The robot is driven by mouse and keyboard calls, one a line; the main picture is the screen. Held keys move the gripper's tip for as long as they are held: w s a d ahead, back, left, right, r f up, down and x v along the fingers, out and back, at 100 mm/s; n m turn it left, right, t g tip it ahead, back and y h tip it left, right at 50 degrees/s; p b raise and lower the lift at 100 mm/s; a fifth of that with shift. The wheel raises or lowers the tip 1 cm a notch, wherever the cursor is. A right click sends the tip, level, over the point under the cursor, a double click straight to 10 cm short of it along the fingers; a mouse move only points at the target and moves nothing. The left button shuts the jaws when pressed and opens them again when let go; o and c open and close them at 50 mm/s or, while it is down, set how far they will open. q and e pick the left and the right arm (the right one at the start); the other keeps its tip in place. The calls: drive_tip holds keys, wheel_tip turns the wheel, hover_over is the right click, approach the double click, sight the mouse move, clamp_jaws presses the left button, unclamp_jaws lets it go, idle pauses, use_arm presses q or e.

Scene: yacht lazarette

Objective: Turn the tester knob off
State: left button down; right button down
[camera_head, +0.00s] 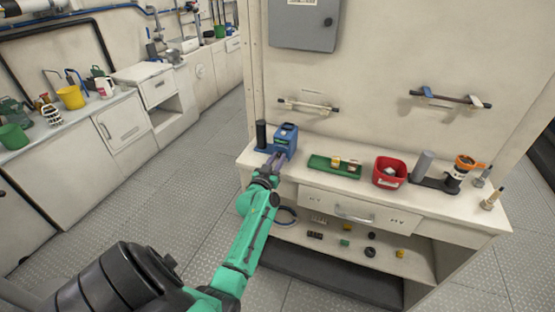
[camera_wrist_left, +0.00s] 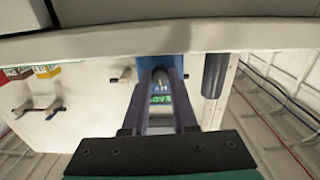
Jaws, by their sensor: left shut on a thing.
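The blue tester (camera_head: 287,132) stands at the left end of the white workbench. A black cylinder on a blue base stands just left of it. In the left wrist view the tester (camera_wrist_left: 158,62) is upside down, with a green display between my fingers. My left gripper (camera_head: 276,160) is at the front of the tester; in the wrist view its two fingers (camera_wrist_left: 160,78) reach to a small round knob (camera_wrist_left: 160,76) and are shut on it. The knob's setting cannot be read. My right gripper is not in view.
On the workbench (camera_head: 280,178) stand a green tray (camera_head: 334,166), a red bin (camera_head: 389,172) and a grey cylinder (camera_head: 423,165) to the right. A drawer (camera_head: 350,212) and a shelf with small parts lie below. Open floor (camera_head: 180,215) lies to the left.

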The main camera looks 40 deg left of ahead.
use_arm(q)
drive_tip(key=n, duration=0.4)
drive_tip(key=shift+f+n+p, duration=0.1)
drive_tip(key=shift+n+p, duration=0.25)
drive_tip(key=shift+n, duration=1.95)
drive_tip(key=c, duration=0.7)
unclamp_jaws()
